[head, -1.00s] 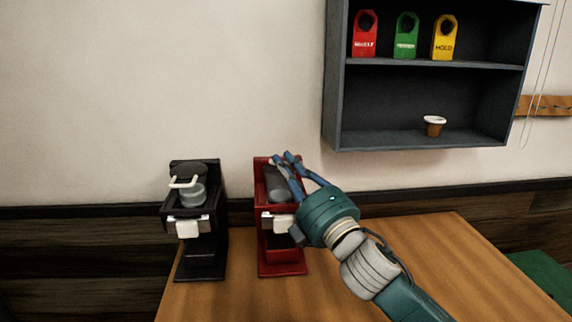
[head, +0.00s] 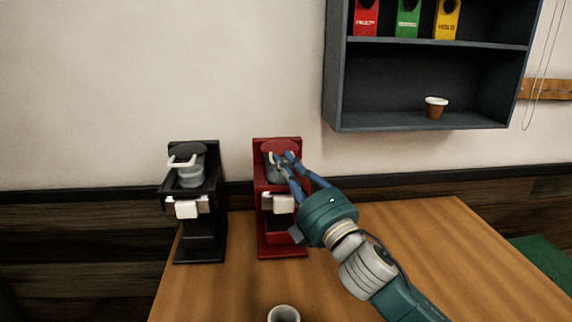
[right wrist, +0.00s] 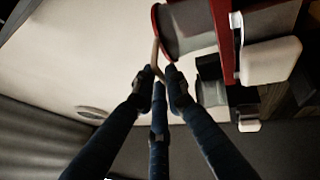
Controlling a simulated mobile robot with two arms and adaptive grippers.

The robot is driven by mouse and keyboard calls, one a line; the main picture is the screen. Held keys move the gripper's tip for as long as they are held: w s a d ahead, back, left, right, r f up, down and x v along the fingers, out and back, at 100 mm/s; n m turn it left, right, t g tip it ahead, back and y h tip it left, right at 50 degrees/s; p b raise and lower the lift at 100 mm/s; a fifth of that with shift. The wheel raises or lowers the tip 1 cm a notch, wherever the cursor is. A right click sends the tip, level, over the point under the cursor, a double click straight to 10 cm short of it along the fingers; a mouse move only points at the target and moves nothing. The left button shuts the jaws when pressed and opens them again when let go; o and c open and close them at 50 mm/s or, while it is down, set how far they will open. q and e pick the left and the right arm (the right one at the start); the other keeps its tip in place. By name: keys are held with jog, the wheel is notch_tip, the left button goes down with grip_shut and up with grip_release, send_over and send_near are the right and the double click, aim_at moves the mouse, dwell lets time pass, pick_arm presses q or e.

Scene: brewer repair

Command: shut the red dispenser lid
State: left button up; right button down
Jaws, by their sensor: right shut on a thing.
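The red dispenser (head: 296,180) stands on the table, with a round red lid (head: 271,146) at its top. The lid is tilted above the grey cup-like holder (head: 275,179); the fingers partly cover it, so I cannot tell how wide the gap is. My right gripper (head: 283,156) reaches in from the right, its blue fingers shut on the pale lid handle. In the right wrist view the handle (right wrist: 156,52) runs from the red-edged lid (right wrist: 157,22) to the closed fingertips (right wrist: 160,75). My left gripper is not in view.
A grey cup (head: 284,314) is at the table's front edge of view. A wall shelf (head: 337,85) holds coloured bags and a small brown cup (head: 436,107). The table's right side (head: 440,240) is clear.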

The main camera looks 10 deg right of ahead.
jog(key=shift+w+f, duration=0.15)
jog(key=shift+f, duration=0.75)
jog(key=c, duration=2)
grip_release()
jog(key=shift+c, duration=0.2)
jog(key=o, duration=0.3)
jog(key=shift+a+r, duration=0.1)
jog(key=shift+d+h, duration=0.25)
jog(key=shift+h, duration=0.05)
jog(key=v, duration=1.2)
jog(key=shift+r, duration=0.35)
